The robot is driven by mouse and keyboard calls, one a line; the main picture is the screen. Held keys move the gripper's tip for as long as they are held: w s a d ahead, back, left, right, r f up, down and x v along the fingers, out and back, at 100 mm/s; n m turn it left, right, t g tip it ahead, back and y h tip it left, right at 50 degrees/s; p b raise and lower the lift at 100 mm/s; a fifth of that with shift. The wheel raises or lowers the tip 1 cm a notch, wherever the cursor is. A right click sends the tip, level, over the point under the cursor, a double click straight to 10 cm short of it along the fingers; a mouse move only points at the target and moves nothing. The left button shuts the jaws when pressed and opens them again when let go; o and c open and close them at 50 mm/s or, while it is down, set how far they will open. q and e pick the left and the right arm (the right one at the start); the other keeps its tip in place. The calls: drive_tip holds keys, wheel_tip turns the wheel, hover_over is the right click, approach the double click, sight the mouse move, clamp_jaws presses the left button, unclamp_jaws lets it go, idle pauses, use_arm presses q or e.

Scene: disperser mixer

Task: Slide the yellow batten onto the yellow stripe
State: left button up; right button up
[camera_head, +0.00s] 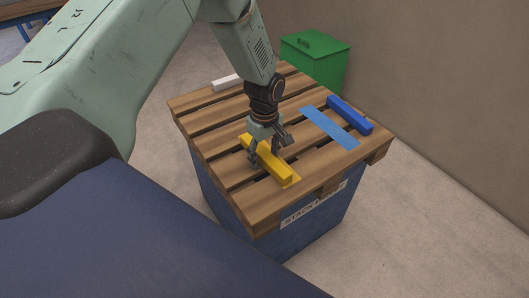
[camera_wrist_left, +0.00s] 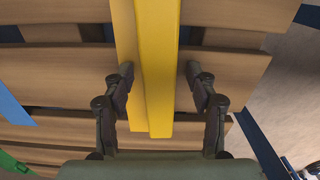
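The yellow batten (camera_head: 268,160) lies on the slatted wooden pallet top (camera_head: 225,115). A flat yellow stripe (camera_head: 292,183) shows at the batten's near right end; the batten covers or hides much of it. My left gripper (camera_head: 267,150) points down over the batten with its fingers on either side. In the left wrist view the batten (camera_wrist_left: 160,60) runs between the open fingers (camera_wrist_left: 158,75), with a gap at the right finger and a smaller one at the left. A second yellow band borders the batten there; I cannot tell if it is stripe or batten side. My right gripper is out of view.
A blue stripe (camera_head: 329,127) and a blue batten (camera_head: 349,115) lie to the right on the pallet. A white batten (camera_head: 227,82) lies at the back left. A green box (camera_head: 315,60) stands behind. Gaps separate the pallet slats.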

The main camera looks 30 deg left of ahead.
use_arm(q)
clamp_jaws()
drive_tip(key=shift+w, duration=0.1)
idle(0.3)
drive_tip(key=shift+w+a+b, duration=0.2)
drive_tip(key=shift+w+b, duration=0.25)
drive_tip(key=shift+w, duration=0.55)
drive_tip(key=shift+o, duration=0.4)
unclamp_jaws()
wheel_tip(320, 180, up, 12)
